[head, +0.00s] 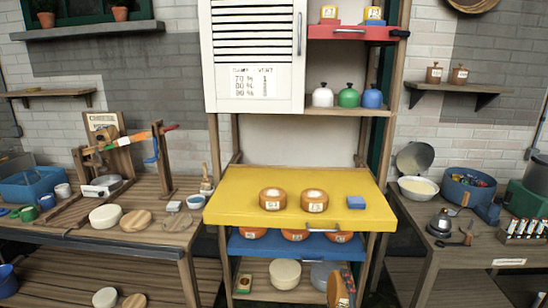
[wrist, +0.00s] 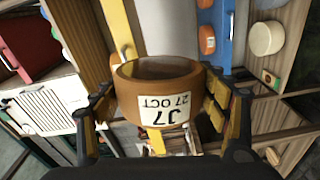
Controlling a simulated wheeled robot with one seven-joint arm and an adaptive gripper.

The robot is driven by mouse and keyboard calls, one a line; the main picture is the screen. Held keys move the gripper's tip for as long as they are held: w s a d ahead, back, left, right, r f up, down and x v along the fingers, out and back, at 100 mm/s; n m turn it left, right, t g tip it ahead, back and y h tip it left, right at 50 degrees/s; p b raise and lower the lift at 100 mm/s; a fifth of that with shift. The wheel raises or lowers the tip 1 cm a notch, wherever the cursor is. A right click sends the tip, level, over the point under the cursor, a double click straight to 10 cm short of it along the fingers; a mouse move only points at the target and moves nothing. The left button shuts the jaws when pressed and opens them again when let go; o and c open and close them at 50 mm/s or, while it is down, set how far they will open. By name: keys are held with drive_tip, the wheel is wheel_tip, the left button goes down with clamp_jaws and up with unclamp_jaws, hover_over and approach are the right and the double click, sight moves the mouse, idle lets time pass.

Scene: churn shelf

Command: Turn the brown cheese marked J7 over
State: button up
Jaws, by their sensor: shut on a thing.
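The brown cheese marked J7 (wrist: 135,98) is between the two fingers of my gripper (wrist: 160,96) in the wrist view. My gripper is shut on its sides. The label reads J7, 27 OCT and appears upside down there. One flat face, with a raised rim, points to the top of the wrist view, which is rolled against the shelf, so the cheese is on edge. In the head view a brown round on edge (head: 340,290) at the bottom seems to be this cheese; my gripper is hard to make out there.
The yellow shelf (head: 235,208) bears two brown cheeses (head: 272,199) (head: 314,201) and a blue block (head: 356,202), with free room at its left. The blue shelf (head: 272,246) below holds several orange cheeses. A pale cheese (head: 285,274) sits on the bottom shelf.

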drive_tip(key=m, duration=0.3)
drive_tip(key=shift+r+m, duration=0.1)
drive_tip(key=shift+m, duration=0.3)
drive_tip(key=m, duration=0.4)
drive_tip(key=shift+m, duration=0.4)
drive_tip(key=m, duration=0.7)
drive_tip(key=shift+m, duration=0.3)
